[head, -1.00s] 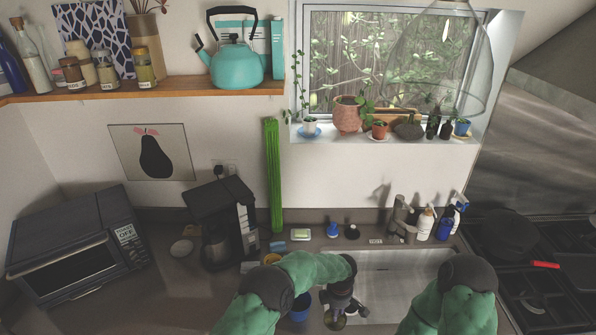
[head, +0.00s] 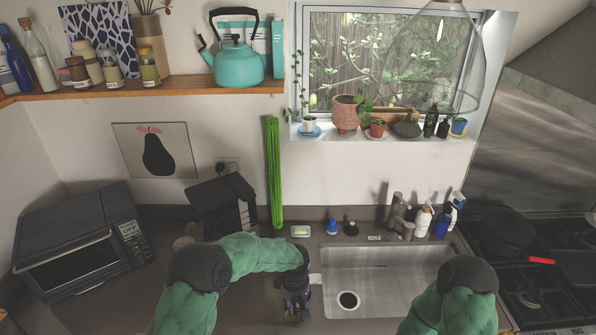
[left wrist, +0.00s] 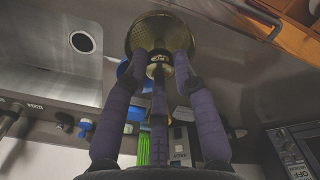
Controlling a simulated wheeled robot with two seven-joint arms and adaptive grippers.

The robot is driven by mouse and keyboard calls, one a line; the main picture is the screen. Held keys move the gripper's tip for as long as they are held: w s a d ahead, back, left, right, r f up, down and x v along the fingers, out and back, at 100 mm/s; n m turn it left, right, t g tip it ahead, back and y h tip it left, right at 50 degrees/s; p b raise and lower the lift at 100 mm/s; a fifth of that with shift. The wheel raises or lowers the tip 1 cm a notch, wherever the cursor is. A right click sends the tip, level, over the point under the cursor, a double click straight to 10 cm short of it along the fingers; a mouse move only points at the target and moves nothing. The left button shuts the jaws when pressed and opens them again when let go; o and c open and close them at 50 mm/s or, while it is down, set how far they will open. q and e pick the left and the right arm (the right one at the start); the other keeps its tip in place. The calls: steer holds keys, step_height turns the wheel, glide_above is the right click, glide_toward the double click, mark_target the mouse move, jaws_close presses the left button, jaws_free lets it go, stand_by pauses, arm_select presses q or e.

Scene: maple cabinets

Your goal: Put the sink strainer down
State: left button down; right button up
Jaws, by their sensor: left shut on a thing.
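The sink strainer (left wrist: 147,30), a round brass-coloured mesh piece with a central knob, shows in the left wrist view. My left gripper (left wrist: 158,62) is shut on its knob, with purple fingers around it. In the head view my left gripper (head: 296,304) points down over the counter just left of the sink (head: 385,270); the strainer is mostly hidden there. I cannot tell whether the strainer touches the counter. The sink's round drain (head: 348,300) is uncovered. My right arm comes in at the lower right of the head view; its gripper is out of view.
A blue object (left wrist: 123,68) shows partly behind my fingers in the left wrist view. A coffee maker (head: 222,207) and toaster oven (head: 82,240) stand left. A soap dish (head: 300,231), bottles and the faucet (head: 397,213) line the back. The stove is at right.

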arm_select(q)
steer(key=s+a+r+m, duration=0.3)
steer(key=s+a+m, duration=0.15)
steer(key=a, duration=0.45)
steer(key=s+a+r+m, duration=0.3)
steer(key=s+a+m, duration=0.15)
steer(key=a, duration=0.35)
step_height(320, 180, down, 27)
steer(key=s+b, duration=0.1)
steer(key=b, duration=2.6)
steer(key=shift+a+f, duration=0.15)
steer(key=shift+a, duration=0.05)
steer(key=shift+s, duration=0.15)
